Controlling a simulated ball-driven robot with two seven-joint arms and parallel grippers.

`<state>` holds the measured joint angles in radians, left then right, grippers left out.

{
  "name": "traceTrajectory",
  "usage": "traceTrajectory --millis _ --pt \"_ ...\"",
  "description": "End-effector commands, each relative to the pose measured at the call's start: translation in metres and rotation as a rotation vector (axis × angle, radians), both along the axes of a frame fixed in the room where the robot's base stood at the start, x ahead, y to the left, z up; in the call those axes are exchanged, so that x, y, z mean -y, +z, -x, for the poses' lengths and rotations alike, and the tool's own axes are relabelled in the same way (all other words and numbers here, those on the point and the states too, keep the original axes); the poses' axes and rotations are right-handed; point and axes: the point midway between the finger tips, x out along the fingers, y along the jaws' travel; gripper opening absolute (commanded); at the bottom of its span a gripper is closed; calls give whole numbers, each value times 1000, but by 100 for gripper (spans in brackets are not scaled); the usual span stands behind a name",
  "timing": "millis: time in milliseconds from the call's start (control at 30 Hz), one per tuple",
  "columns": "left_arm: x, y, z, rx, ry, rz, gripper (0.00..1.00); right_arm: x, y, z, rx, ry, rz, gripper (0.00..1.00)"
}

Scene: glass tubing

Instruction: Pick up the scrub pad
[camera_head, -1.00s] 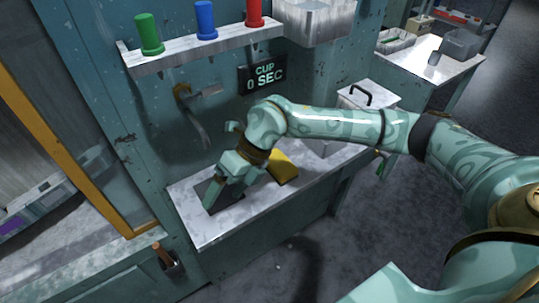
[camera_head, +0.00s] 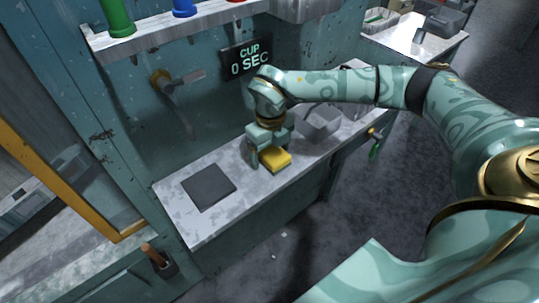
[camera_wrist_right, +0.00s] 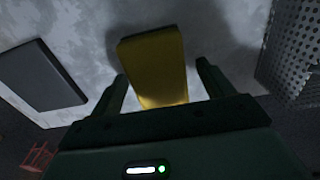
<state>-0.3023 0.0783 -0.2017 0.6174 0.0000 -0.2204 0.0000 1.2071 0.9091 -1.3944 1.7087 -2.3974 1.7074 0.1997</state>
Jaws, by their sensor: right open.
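The scrub pad (camera_head: 275,160) is a yellow block lying on the grey counter. It also shows in the right wrist view (camera_wrist_right: 157,66), lying between and beyond the fingers. My right gripper (camera_head: 268,158) is at the pad, with its fingers pointing down toward the counter. In the right wrist view the gripper (camera_wrist_right: 160,85) is open, with one finger on each side of the pad and gaps visible. The near end of the pad is hidden behind the gripper body. My left gripper is not in view.
A dark square mat (camera_head: 209,187) lies on the counter (camera_head: 185,222) to the left, clear of objects. A perforated metal container (camera_head: 319,122) stands to the right of the pad. A tap (camera_head: 172,85) and a "CUP 0 SEC" display (camera_head: 247,62) are on the wall behind.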

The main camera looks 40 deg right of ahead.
Motion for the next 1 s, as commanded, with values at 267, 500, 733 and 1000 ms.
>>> traceTrajectory --millis 267,500,733,1000 --pt "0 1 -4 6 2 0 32 0 2 0 2 1 -1 36" --pt "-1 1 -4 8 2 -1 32 0 2 0 2 1 -1 31" --pt "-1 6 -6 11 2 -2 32 0 12 3 4 2 -1 31" --pt "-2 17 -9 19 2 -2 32 0 51 3 6 2 -1 31"
